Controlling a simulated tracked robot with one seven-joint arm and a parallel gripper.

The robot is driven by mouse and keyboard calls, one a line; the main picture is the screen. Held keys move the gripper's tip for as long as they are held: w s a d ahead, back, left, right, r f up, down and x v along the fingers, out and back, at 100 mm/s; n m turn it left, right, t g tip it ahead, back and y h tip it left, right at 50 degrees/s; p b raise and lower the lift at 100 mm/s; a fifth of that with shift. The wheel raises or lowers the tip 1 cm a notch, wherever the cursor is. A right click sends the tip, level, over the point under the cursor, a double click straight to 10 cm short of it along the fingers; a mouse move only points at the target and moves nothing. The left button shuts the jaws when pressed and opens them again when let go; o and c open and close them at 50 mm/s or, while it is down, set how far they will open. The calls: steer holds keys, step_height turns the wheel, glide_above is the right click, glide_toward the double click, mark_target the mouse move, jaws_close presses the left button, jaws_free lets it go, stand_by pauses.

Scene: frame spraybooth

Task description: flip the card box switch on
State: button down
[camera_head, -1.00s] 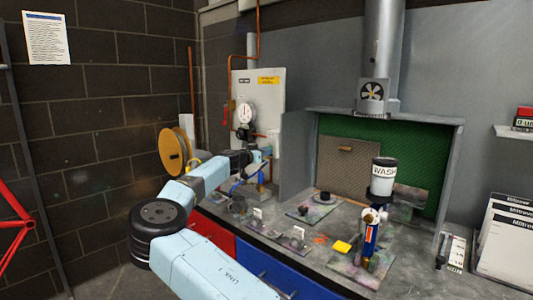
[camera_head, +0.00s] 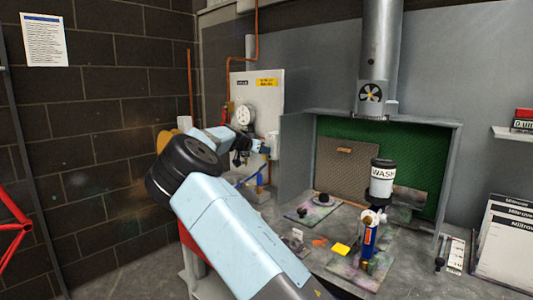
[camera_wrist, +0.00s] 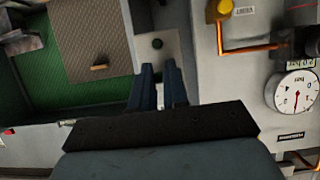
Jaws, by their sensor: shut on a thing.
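My gripper (camera_head: 263,148) is stretched out toward the wall left of the spray booth. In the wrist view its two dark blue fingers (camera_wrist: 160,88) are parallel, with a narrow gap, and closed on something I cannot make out. Beyond the fingertips is a pale panel (camera_wrist: 172,60) with a small dark green round part (camera_wrist: 157,43). I cannot tell whether this is the card box or its switch. No switch is clearly visible, so its position cannot be read.
The booth's green filter (camera_head: 425,165) and brown board (camera_head: 350,170) are to the right. A white wash cup (camera_head: 382,172) stands over the cluttered bench. A grey wall board (camera_head: 262,100) carries a pressure gauge, clear in the wrist view (camera_wrist: 296,92). A blue bottle (camera_head: 259,182) is near the gripper.

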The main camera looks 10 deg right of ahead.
steer(key=shift+w+d+r+g+y, duration=0.1)
steer(key=shift+r+g+y, duration=0.4)
steer(key=shift+y, duration=0.3)
steer(key=shift+w+a+r+g+y, duration=0.15)
steer(key=shift+r+g+y, duration=0.25)
steer(key=shift+g+y, duration=0.35)
steer(key=shift+w+d+r+g+y, duration=0.15)
steer(key=shift+r+g+y, duration=0.3)
steer(key=shift+y, duration=0.4)
steer(key=shift+r+y, duration=0.1)
steer(key=shift+y, duration=0.2)
steer(key=c, duration=1.1)
jaws_free()
steer(key=shift+d+f+g, duration=0.1)
steer(key=shift+f+g, duration=0.1)
steer(key=shift+g, duration=0.1)
steer(key=v, duration=1.3)
steer(key=shift+s+a+r, duration=0.2)
steer(key=shift+a+r, duration=0.05)
